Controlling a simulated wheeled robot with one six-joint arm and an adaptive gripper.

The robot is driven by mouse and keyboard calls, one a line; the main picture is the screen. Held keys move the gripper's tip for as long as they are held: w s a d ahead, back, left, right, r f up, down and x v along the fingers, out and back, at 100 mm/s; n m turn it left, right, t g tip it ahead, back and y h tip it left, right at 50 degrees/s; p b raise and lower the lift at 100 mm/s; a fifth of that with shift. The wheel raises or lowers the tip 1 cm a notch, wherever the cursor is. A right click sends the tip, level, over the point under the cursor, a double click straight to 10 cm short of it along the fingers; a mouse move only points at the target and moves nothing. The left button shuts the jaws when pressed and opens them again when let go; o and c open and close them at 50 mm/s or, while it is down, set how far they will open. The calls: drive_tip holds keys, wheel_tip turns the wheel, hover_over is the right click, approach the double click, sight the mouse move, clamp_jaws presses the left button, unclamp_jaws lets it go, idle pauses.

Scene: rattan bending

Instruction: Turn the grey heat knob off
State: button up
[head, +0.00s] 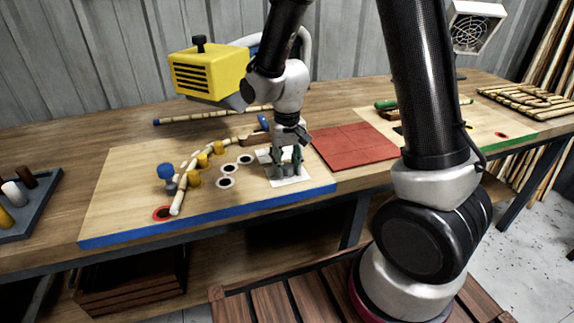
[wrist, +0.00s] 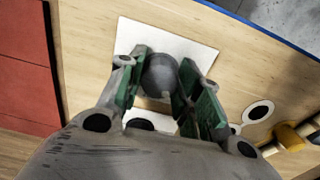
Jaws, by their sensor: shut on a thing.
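The grey heat knob (wrist: 160,75) is a round, dark grey piece over a white square plate (head: 291,183) on the wooden board. The plate also shows in the wrist view (wrist: 196,52). My gripper (head: 285,163) reaches down over this plate. In the wrist view its green-padded fingers (wrist: 162,82) are closed on either side of the knob. In the head view my fingers hide most of the knob. I cannot read any mark that tells its setting.
The blue-edged board (head: 120,218) holds a rattan pole (head: 182,185) among yellow pegs (head: 202,160), with several dark holes in white rings (head: 225,183) beside the plate. A red mat (head: 355,146) lies to the right. A yellow box-shaped machine (head: 208,72) stands behind.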

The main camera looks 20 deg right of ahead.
sight(288, 165)
drive_tip(key=n, duration=0.4)
drive_tip(key=shift+n, duration=0.3)
drive_tip(key=shift+w+n, duration=0.1)
drive_tip(key=shift+n, duration=1.9)
drive_tip(key=o, duration=1)
drive_tip(key=shift+o, duration=0.2)
wheel_tip(288, 165, up, 12)
